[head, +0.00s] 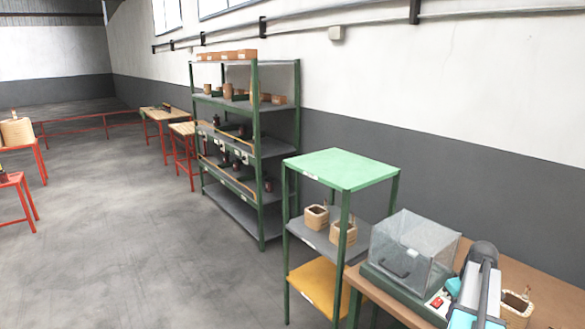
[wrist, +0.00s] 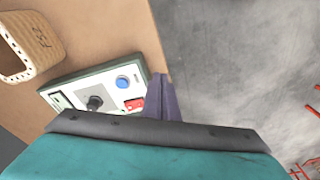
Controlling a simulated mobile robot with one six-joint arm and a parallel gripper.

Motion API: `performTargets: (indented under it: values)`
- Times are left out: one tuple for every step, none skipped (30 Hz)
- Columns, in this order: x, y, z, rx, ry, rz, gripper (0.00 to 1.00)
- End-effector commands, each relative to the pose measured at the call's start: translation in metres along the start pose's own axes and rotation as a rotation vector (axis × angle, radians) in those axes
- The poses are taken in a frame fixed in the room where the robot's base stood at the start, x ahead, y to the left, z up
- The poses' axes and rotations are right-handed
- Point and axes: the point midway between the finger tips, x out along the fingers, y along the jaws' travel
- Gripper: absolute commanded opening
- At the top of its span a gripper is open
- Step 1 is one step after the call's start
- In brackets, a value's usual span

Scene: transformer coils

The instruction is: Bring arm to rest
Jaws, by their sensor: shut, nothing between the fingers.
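My gripper (wrist: 160,80) shows in the wrist view as two dark purple fingers pressed together. It is empty and points over the wooden bench edge, beside the panel of the test machine. My grey and teal arm stands at the lower right of the head view, in front of the bench. The gripper's fingertips cannot be made out in the head view.
The test machine (head: 412,250) has a clear cover and a control panel (wrist: 100,98). A square coil (head: 517,303) sits on the bench (head: 557,290), near my arm. A green-topped shelf (head: 343,167) holds two coils. Floor is open at left.

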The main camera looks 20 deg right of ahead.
Motion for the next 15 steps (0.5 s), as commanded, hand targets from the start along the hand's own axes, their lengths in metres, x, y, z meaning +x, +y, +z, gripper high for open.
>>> performTargets:
  values:
    - [0.01,-0.009,-0.005,-0.015,-0.007,-0.009,0.0]
    - [0.016,-0.016,-0.008,-0.025,-0.012,-0.016,0.0]
    - [0.023,-0.024,-0.012,-0.038,-0.018,-0.023,0.0]
    - [0.03,-0.031,-0.015,-0.049,-0.024,-0.03,0.0]
    - [0.038,-0.04,-0.019,-0.062,-0.031,-0.038,0.0]
    - [0.049,-0.052,-0.022,-0.079,-0.041,-0.049,0.0]
    - [0.057,-0.062,-0.026,-0.094,-0.049,-0.058,0.0]
    - [0.066,-0.072,-0.028,-0.107,-0.057,-0.067,0.0]
    - [0.078,-0.086,-0.031,-0.127,-0.069,-0.079,0.0]
    - [0.086,-0.097,-0.033,-0.141,-0.078,-0.088,0.0]
    - [0.095,-0.108,-0.034,-0.155,-0.088,-0.096,0.0]
    - [0.107,-0.122,-0.035,-0.175,-0.1,-0.108,0.0]
    - [0.115,-0.132,-0.036,-0.188,-0.11,-0.116,0.0]
    - [0.124,-0.143,-0.036,-0.203,-0.12,-0.124,0.0]
    - [0.135,-0.157,-0.036,-0.222,-0.133,-0.134,0.0]
